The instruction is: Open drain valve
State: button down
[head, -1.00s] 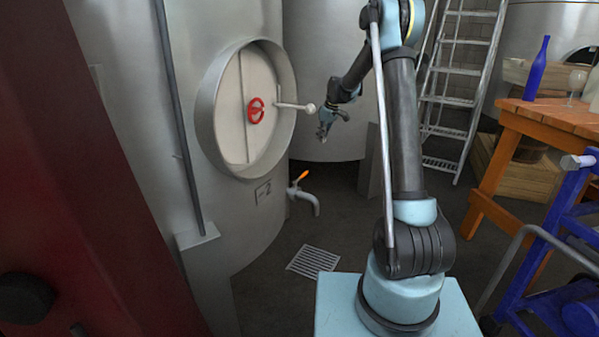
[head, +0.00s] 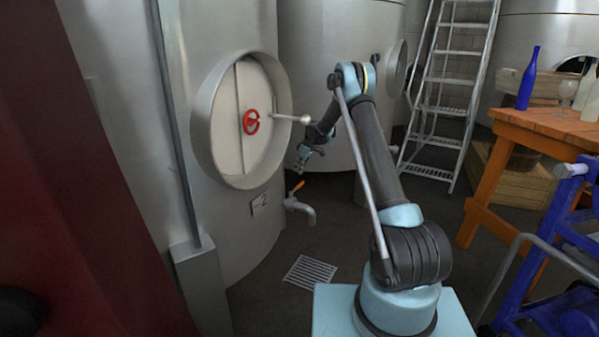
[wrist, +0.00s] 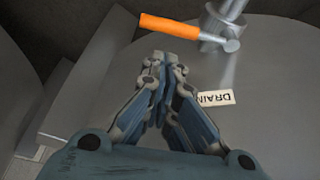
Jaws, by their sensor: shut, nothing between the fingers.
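The drain valve (head: 298,207) is a grey tap low on the steel tank. Its orange lever handle (head: 298,186) shows at the top of the tap. In the wrist view the orange handle (wrist: 168,26) lies ahead of my fingertips, with its free end to the left and its metal pivot (wrist: 222,42) to the right. A white DRAIN label (wrist: 214,98) is on the tank to the right of the fingers. My gripper (head: 297,169) is above the tap in the head view, pointing down. In the wrist view my gripper (wrist: 158,62) has its fingers together and empty, apart from the handle.
The tank's round hatch (head: 240,120) has a red handwheel (head: 251,122) and a rod sticking out above the tap. A floor grate (head: 309,272) lies below. A ladder (head: 440,100), an orange table (head: 540,125) with bottles and a blue cart (head: 560,240) stand to the right.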

aim_at(297, 188)
jog(key=x, duration=0.7)
jog(key=shift+f, duration=0.15)
